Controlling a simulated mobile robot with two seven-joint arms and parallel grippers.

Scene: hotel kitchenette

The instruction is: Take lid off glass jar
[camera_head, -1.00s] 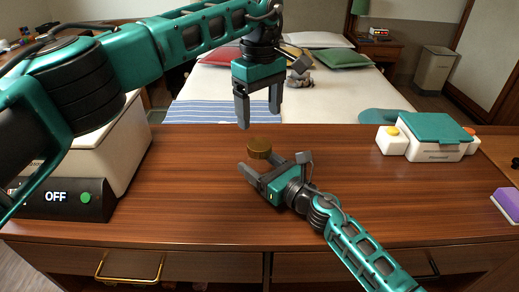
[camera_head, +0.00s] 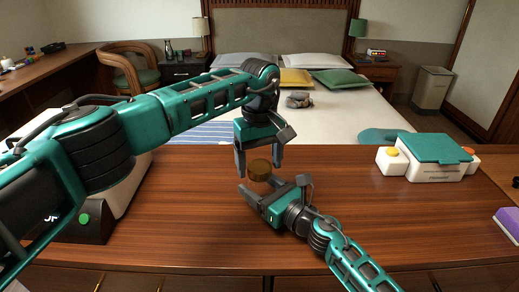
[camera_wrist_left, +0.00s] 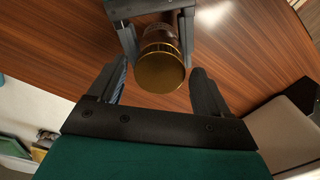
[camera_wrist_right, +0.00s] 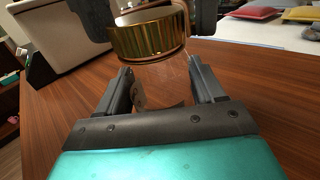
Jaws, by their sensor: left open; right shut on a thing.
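The round golden lid (camera_head: 259,170) sits on the glass jar, whose clear body is hard to make out in the head view. In the right wrist view the jar (camera_wrist_right: 160,92) shows faintly between the fingers, with the lid (camera_wrist_right: 150,38) above it. My right gripper (camera_head: 258,197) is shut on the jar body below the lid. My left gripper (camera_head: 259,173) is open and points down, with one finger on each side of the lid. In the left wrist view the lid (camera_wrist_left: 161,70) lies between its fingertips, with no clear contact.
A white device with a teal lid (camera_head: 436,146) stands at the right of the wooden counter (camera_head: 170,220). A pale box-shaped appliance with a green button (camera_head: 84,219) is at the left, partly behind my left arm. A purple object (camera_head: 508,224) lies at the right edge.

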